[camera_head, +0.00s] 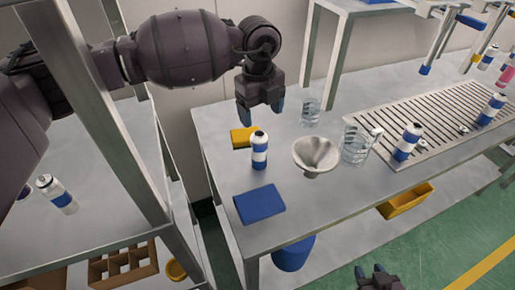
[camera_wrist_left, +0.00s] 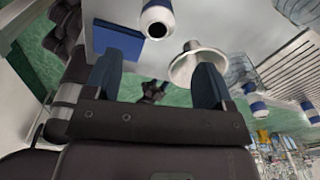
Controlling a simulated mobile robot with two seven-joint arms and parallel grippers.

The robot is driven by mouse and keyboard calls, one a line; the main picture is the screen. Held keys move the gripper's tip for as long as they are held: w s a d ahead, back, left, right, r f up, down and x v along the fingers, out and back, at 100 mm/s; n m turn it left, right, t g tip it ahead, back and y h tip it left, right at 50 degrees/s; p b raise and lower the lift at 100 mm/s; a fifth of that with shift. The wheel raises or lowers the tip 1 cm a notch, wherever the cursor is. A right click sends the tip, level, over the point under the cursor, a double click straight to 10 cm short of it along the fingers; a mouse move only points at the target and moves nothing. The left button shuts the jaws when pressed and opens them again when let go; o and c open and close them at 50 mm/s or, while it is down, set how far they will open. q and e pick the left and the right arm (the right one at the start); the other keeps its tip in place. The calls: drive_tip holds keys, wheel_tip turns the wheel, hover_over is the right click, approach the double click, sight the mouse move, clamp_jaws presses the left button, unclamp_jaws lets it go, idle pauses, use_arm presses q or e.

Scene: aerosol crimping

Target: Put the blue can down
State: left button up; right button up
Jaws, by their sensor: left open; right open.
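The blue can, white with blue bands (camera_head: 260,152), stands upright on the steel table between a yellow item and a blue block. It also shows at the top of the left wrist view (camera_wrist_left: 157,22). My left gripper (camera_head: 261,108) is open and empty, above and behind the can, apart from it. Its two spread fingers show in the left wrist view (camera_wrist_left: 156,72) with nothing between them. My right gripper (camera_head: 379,274) is open at the bottom edge, low in front of the table and away from the can.
A blue block (camera_head: 259,204), a yellow item (camera_head: 243,137), a funnel (camera_head: 316,155) and clear beakers (camera_head: 357,146) surround the can. A slatted rack (camera_head: 440,120) with similar cans lies right. A shelf post (camera_head: 115,110) stands left. The table's front strip is bare.

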sight(259, 135)
use_arm(q)
drive_tip(key=shift+w+a+f+y, duration=0.2)
drive_tip(key=shift+y, duration=0.1)
drive_tip(key=shift+f, duration=0.25)
wheel_tip(259, 135, down, 10)
drive_tip(key=shift+c, duration=0.2)
drive_tip(key=c, duration=1)
drive_tip(key=shift+r, duration=0.1)
